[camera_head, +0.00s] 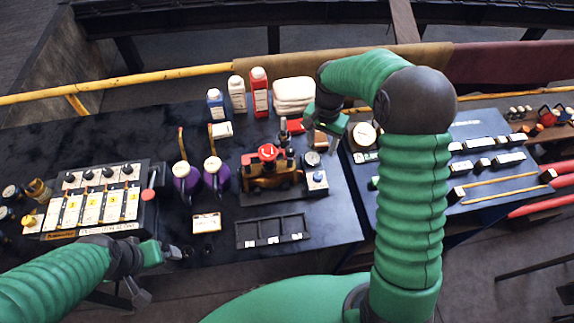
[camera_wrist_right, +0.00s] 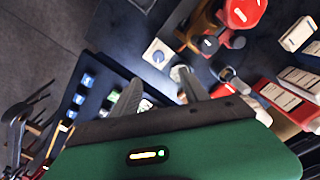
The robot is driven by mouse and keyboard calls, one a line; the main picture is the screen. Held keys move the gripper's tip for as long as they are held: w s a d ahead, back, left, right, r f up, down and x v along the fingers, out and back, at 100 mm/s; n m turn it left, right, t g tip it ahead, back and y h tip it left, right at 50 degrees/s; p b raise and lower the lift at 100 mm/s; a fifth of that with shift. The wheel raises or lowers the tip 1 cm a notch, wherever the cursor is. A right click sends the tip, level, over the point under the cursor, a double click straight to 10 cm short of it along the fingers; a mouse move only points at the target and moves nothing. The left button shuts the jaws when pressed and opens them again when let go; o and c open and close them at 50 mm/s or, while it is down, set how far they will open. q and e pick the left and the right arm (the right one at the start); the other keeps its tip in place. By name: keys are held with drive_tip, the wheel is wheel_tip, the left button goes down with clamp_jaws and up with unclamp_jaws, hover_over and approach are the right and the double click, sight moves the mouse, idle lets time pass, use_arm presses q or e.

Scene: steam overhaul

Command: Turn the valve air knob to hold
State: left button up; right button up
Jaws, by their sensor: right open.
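A small white block with a blue round knob (camera_head: 317,177) sits on the dark table at the right end of the model engine; its lettering is too small to read. It also shows in the right wrist view as a white plate with a blue knob (camera_wrist_right: 157,55). My right gripper (camera_head: 318,132) is above and behind it, pointing down. In the wrist view its two fingers (camera_wrist_right: 162,92) are spread with nothing between them, and the knob lies beyond the tips. My left gripper (camera_head: 160,272) is low at the left, its fingers apart and empty, away from the knob.
A brown engine with a red top (camera_head: 268,155) stands left of the knob. A gauge (camera_head: 312,158) is just behind it. A black divided tray (camera_head: 272,231) lies in front. Purple jugs (camera_head: 216,172), bottles (camera_head: 259,92) and a lever panel (camera_head: 100,205) are further left.

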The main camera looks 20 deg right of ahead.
drive_tip(key=p, duration=0.2)
hover_over(318, 175)
wheel_tip(318, 175, down, 8)
drive_tip(key=shift+s+d+r, duration=0.1)
drive_tip(key=shift+s, duration=0.05)
drive_tip(key=f, duration=0.2)
drive_tip(key=f+p, duration=0.1)
drive_tip(key=f, duration=0.4)
drive_tip(key=shift+w+f+p, duration=0.25)
drive_tip(key=shift+f+p, duration=0.15)
drive_tip(key=shift+s+a+f, duration=0.1)
drive_tip(key=shift+a+f, duration=0.1)
drive_tip(key=shift+f, duration=0.4)
drive_tip(key=shift+c, duration=0.2)
drive_tip(key=shift+d+f, duration=0.1)
drive_tip(key=shift+d, duration=0.05)
drive_tip(key=c, duration=0.5)
clamp_jaws()
